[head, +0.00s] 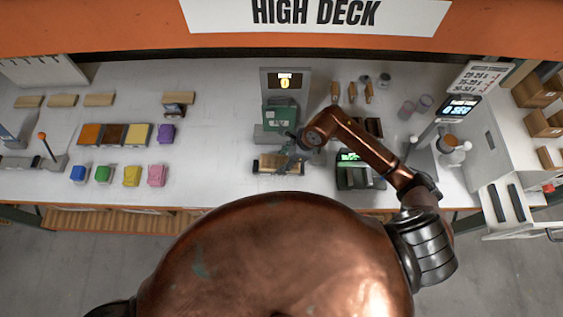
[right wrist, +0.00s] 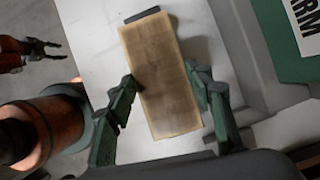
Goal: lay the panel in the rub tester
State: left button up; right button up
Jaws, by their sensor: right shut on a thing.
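A flat tan wooden panel (right wrist: 160,75) lies between the two green fingers of my right gripper (right wrist: 166,82) in the right wrist view. The fingers are shut on its long edges. In the head view the panel (head: 270,164) is low over or on the white bench, and my right gripper (head: 290,148) is partly hidden by its own arm. The green machine with a counter reading 0, which looks like the rub tester (head: 279,113), stands just behind the panel. My left gripper (right wrist: 62,50) shows at the far left of the right wrist view, fingers apart and empty.
A dark block (right wrist: 142,14) lies at the panel's far end. A dark device with a green display (head: 352,170) stands to the right of the panel. Coloured blocks (head: 131,176) stand to the left. The bench between them and the panel is clear.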

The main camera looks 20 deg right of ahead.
aim_at(284, 162)
jog(key=shift+w+a+f, duration=0.2)
jog(key=shift+f, duration=0.05)
notch_tip(284, 162, down, 2)
jog(key=shift+f+p, duration=0.15)
jog(key=shift+p, duration=0.5)
jog(key=shift+f, duration=0.45)
pick_arm(q)
jog(key=shift+s+r, duration=0.4)
jog(key=shift+r, duration=0.3)
jog(key=shift+f, duration=0.1)
pick_arm(e)
jog(key=shift+f, duration=0.15)
jog(key=o, duration=1.2)
jog(key=shift+r, duration=0.2)
pick_arm(q)
jog(key=shift+f+b, duration=0.85)
pick_arm(e)
jog(key=v, duration=1.2)
jog(key=shift+f, duration=0.1)
